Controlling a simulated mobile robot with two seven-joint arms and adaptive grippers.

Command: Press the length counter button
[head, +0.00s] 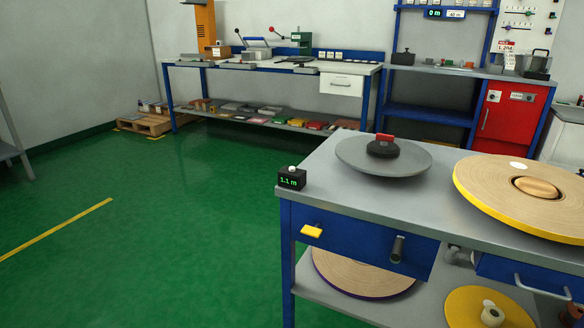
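The length counter (291,180) is a small black box at the left corner of the near bench. Its green display reads about 1.1 m. A small white button (291,169) sits on its top. Neither of my grippers shows in the head view.
The near bench (313,195) carries a grey disc (355,158) with a black hub and red block, and a large tape roll (480,181) at right. A yellow tab (311,231) and black handle (397,249) stick out in front. Green floor (180,240) is clear at left.

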